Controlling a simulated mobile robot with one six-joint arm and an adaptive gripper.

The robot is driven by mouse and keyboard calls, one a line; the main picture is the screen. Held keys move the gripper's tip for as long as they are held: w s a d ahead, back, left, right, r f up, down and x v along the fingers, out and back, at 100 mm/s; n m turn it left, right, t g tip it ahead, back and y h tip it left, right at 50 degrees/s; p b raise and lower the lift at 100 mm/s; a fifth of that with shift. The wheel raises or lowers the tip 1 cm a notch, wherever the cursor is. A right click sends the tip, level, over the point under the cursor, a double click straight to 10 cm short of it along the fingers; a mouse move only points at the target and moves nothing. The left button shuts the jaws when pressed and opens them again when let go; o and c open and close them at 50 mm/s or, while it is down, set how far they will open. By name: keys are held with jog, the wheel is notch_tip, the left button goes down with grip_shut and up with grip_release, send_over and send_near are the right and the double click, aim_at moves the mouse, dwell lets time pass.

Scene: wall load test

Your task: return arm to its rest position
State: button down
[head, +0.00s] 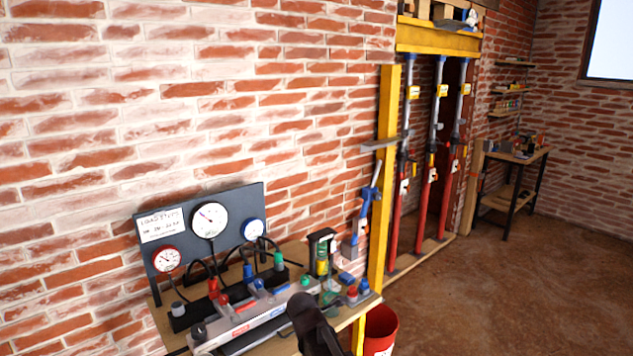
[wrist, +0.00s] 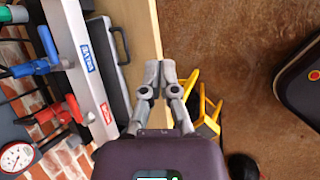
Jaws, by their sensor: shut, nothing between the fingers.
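My gripper (wrist: 160,75) shows in the wrist view with its two grey fingers together and nothing between them. It is over the front edge of the wooden bench (wrist: 144,30), with brown floor beyond. In the head view a dark part of my arm rises at the bottom middle, in front of the bench; the fingers cannot be made out there.
The bench holds a gauge panel (head: 150,250), a long grey valve manifold (head: 245,325) and several small coloured parts. A red bucket (head: 380,330) stands by the bench's right end. Red props (head: 393,220) stand in the wall opening. Open floor (head: 500,290) lies to the right.

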jog(key=s+d+f+m+g+y, duration=0.1)
jog(key=s+d+m+g, duration=0.5)
jog(key=s+d+m, duration=1)
jog(key=d+f+m, duration=0.1)
jog(key=m, duration=0.6)
jog(key=shift+d+m+y+p, duration=0.3)
jog(key=shift+m+y+p, duration=0.05)
jog(key=shift+m+y, duration=0.05)
jog(key=shift+w, duration=0.1)
dwell(0.9)
